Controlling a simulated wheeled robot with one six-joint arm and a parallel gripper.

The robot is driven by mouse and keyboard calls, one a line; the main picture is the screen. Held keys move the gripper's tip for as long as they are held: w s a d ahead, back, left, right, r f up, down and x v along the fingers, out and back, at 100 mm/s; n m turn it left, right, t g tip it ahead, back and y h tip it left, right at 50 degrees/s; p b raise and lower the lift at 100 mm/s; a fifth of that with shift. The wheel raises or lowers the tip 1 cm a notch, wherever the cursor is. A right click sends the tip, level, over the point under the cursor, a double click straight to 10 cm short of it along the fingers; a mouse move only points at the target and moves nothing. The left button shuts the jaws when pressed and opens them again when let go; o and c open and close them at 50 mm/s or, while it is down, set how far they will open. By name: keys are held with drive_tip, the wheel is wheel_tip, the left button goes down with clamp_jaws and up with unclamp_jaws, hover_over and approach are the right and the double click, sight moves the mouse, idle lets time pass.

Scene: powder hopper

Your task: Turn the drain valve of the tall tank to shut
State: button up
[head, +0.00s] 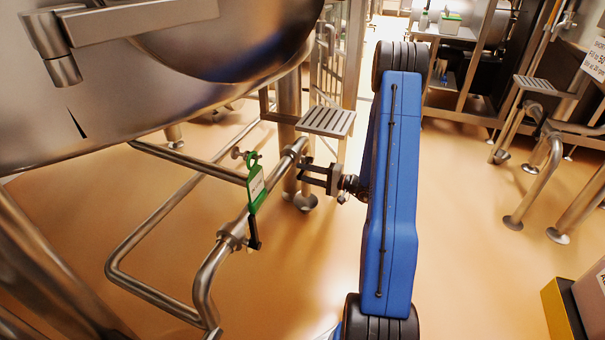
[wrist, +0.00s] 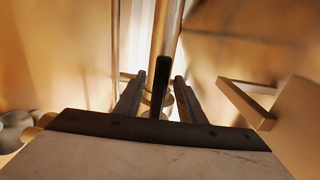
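A large steel tank (head: 150,80) fills the upper left of the head view. In the wrist view my gripper (wrist: 160,92) is open, and a dark upright bar (wrist: 161,80), which looks like the handle, appears between the fingers with gaps on both sides. I cannot tell how far ahead it is.
Bent floor pipes (head: 150,240) run at the left. A slatted step (head: 327,121) stands behind my gripper. Another step (head: 541,84) with pipe legs is at the right. A yellow and black box (head: 562,315) is at the lower right. The floor between is clear.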

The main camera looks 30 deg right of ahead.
drive_tip(key=shift+w+a, duration=0.25)
drive_tip(key=shift+w, duration=0.05)
clamp_jaws()
